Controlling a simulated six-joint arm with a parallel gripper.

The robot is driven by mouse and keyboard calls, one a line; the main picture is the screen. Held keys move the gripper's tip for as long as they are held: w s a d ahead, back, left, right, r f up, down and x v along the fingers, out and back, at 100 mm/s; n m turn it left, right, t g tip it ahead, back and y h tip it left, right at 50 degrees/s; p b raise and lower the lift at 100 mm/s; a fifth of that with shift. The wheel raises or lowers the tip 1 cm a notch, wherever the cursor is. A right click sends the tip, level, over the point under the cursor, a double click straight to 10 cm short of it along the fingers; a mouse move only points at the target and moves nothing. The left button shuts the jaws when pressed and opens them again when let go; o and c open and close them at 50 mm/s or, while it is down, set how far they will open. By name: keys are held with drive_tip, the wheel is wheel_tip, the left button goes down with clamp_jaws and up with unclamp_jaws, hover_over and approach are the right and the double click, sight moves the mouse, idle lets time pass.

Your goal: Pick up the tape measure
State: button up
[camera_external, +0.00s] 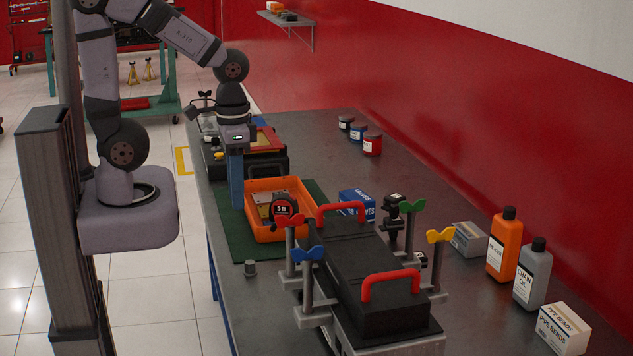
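The tape measure (281,209) is red and black with a pale label. It is in the orange tray (255,235), toward the tray's near right side, and appears upright. Its lower part is partly hidden by the fixture in front. My gripper (237,206) points straight down at the tray's left side, left of the tape measure and apart from it. Its blue fingers line up in this view, so I cannot tell how far apart they are. I see nothing held below them.
The tray, with yellowish items inside, sits on a green mat (237,247). A black fixture (375,290) with red handles and coloured wing clamps stands close in front. A blue box (357,205) is right of the tray. Bottles (503,245) and cartons stand farther right.

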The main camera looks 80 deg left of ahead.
drive_tip(key=n+t+h+b, duration=0.7)
drive_tip(key=n+t+b, duration=0.7)
drive_tip(key=n, duration=1.8)
hover_over(274, 198)
drive_tip(key=f+p+v, duration=0.1)
drive_tip(key=p+v, duration=0.2)
drive_tip(key=v, duration=0.3)
drive_tip(key=t, duration=0.3)
drive_tip(key=shift+m, duration=0.3)
drive_tip(key=f, duration=1.1)
drive_tip(key=shift+w+d+f, duration=0.15)
drive_tip(key=shift+d+f, duration=0.1)
drive_tip(key=shift+f, duration=0.45)
drive_tip(key=shift+f+p+x, duration=0.15)
drive_tip(key=shift+p+x, duration=0.35)
drive_tip(key=shift+x, duration=1.3)
drive_tip(key=shift+f+p+x, duration=0.15)
drive_tip(key=shift+p+x, duration=0.3)
drive_tip(key=shift+x, duration=1.4)
